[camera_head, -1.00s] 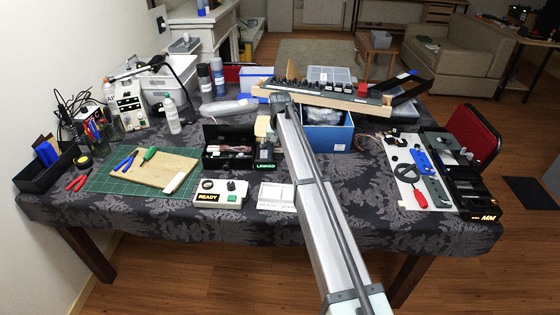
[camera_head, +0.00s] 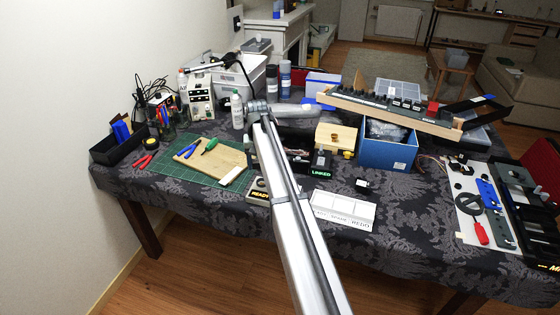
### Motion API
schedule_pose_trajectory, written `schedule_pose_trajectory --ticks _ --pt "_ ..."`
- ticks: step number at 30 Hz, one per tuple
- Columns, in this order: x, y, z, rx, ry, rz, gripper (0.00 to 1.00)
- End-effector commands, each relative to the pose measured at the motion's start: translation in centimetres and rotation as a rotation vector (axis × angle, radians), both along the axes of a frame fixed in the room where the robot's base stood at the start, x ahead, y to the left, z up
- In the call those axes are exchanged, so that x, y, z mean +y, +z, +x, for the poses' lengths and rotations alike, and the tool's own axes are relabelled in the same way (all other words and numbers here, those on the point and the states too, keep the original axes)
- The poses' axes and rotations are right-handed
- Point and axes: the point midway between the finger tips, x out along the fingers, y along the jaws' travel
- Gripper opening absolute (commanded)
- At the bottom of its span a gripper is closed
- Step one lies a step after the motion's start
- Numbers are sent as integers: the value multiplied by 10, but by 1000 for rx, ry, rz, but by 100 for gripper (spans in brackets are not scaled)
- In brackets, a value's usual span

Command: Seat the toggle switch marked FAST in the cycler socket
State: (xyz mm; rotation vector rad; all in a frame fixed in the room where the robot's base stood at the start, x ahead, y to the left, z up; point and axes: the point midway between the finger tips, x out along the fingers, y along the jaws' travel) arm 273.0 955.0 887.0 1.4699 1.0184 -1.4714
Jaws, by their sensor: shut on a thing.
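I cannot make out the FAST marking on anything. A small black and white part (camera_head: 362,184) lies on the cloth right of the box marked LINKED (camera_head: 320,165); it is too small to identify. The box marked READY (camera_head: 258,190) is partly behind my arm. A white labelled box (camera_head: 343,208) stands at the table's front; its lettering is unclear. I cannot tell which fixture holds the cycler socket. My arm rises from the bottom centre to a joint beside the white bottle. My gripper does not show; it is hidden behind the arm.
A green mat (camera_head: 170,182) with a wooden board (camera_head: 215,163) lies left. A blue box (camera_head: 387,150) and a long panel with black parts (camera_head: 390,102) stand at the back right. A white panel (camera_head: 470,210) with tools is far right. Bare cloth shows at front right.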

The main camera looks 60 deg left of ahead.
Motion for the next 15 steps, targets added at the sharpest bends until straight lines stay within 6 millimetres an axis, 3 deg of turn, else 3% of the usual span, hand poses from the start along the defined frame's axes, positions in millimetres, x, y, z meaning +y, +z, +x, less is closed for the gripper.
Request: schedule_pose_trajectory --ticks 15 --pt "0 -3 5 0 168 -1 27"
